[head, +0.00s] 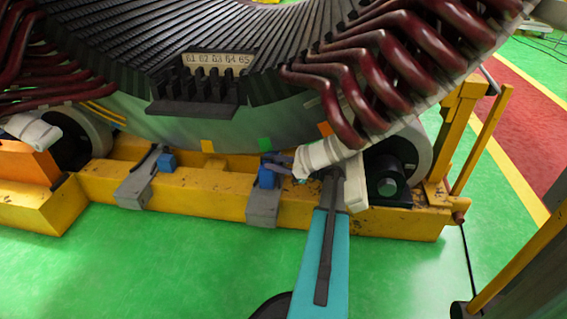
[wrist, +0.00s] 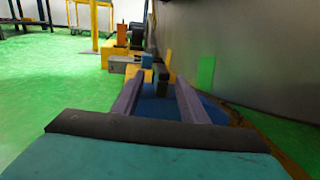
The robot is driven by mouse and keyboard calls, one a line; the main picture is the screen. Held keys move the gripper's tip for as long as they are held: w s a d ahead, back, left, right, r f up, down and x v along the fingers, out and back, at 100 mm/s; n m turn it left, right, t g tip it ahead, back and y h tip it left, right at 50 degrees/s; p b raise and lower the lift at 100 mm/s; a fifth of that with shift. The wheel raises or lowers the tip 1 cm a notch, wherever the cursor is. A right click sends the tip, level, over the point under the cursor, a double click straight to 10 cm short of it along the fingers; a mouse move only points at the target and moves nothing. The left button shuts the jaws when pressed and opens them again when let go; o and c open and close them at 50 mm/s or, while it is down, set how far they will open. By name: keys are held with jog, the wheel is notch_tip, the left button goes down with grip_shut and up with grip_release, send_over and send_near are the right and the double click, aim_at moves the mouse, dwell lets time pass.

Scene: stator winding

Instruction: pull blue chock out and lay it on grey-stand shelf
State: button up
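A blue chock (head: 267,179) sits on a grey bracket (head: 263,207) on the yellow cradle under the big stator. A second blue chock (head: 167,162) sits on another grey bracket further left. My gripper (head: 276,162) is at the nearer chock, its fingers just over its top. In the wrist view the two purple-grey fingers (wrist: 158,98) are spread apart, with blue surface (wrist: 154,108) between them and also right of the right finger. Contact cannot be told. I cannot identify the grey-stand shelf for certain in either view.
The stator's curved wall (wrist: 240,50) is close on the right of the wrist view. Dark red coil ends (head: 350,85) hang above my arm. A yellow post frame (head: 470,130) stands right of the cradle.

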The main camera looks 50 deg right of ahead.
jog(key=p+x, duration=0.2)
jog(key=x, duration=0.6)
jog(key=shift+w, duration=0.35)
jog(key=shift+a, duration=0.15)
grip_shut()
